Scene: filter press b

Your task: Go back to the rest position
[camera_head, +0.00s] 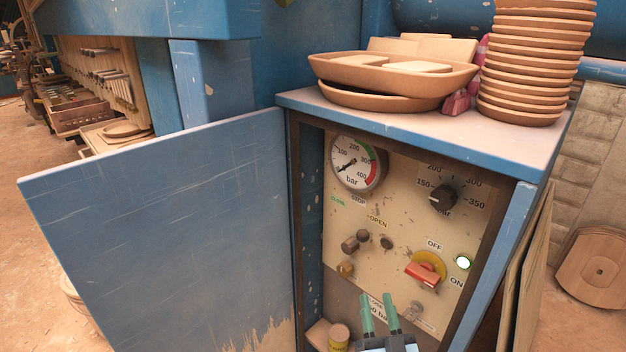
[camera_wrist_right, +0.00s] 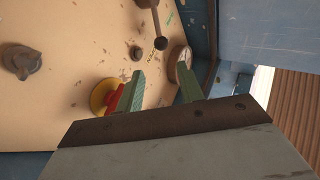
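My right gripper (camera_head: 379,300) is low in front of the control panel (camera_head: 345,245), below the lever and left of the red switch. Its two green fingers stand apart with nothing between them. In the right wrist view the open fingers (camera_wrist_right: 160,72) point toward the panel, and no contact shows. The red and yellow switch (camera_head: 426,270) is beside one finger in the right wrist view (camera_wrist_right: 101,96). My left gripper is in neither view.
The blue cabinet door (camera_head: 165,235) stands wide open at left. Wooden dishes (camera_head: 390,75) and a tall stack of plates (camera_head: 530,70) stand on the cabinet top (camera_head: 500,143). A pressure gauge (camera_head: 356,162) and a black knob (camera_head: 441,199) are on the panel. A small can (camera_head: 338,337) is inside, low.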

